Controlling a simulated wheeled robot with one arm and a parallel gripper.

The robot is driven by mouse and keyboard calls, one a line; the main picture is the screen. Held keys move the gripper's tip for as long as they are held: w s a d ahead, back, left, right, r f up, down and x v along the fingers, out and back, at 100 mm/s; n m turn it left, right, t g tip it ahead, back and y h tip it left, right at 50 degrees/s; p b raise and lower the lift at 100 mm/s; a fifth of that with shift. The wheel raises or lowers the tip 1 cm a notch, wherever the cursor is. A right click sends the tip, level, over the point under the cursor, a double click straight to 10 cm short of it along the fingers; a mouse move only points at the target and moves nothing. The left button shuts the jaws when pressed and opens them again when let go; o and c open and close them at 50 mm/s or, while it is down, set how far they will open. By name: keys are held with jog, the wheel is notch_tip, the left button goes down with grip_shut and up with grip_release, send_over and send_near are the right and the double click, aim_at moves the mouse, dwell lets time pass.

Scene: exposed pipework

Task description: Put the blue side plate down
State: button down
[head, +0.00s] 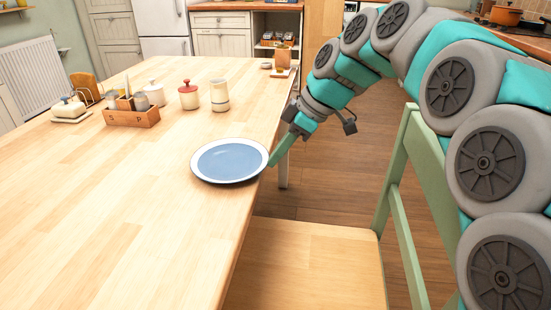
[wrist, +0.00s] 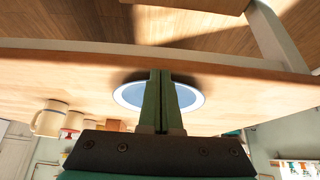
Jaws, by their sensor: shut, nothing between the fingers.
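The blue side plate (head: 229,161) has a white rim and lies flat on the wooden table (head: 120,200), close to its right edge. My gripper (head: 272,162) is at the plate's right rim, with its green fingers pointing toward it. In the wrist view my gripper (wrist: 161,75) is shut, with the two fingers together and nothing between them. The fingers cover the middle of the plate (wrist: 128,95) in that view. I cannot tell whether the fingertips touch the rim.
A green chair (head: 310,260) stands at the table's right side, below my arm. The table left of the plate is clear.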

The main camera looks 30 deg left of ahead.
jog(key=v, duration=0.6)
jog(key=shift+d+r, duration=0.25)
jog(key=shift+r, duration=0.05)
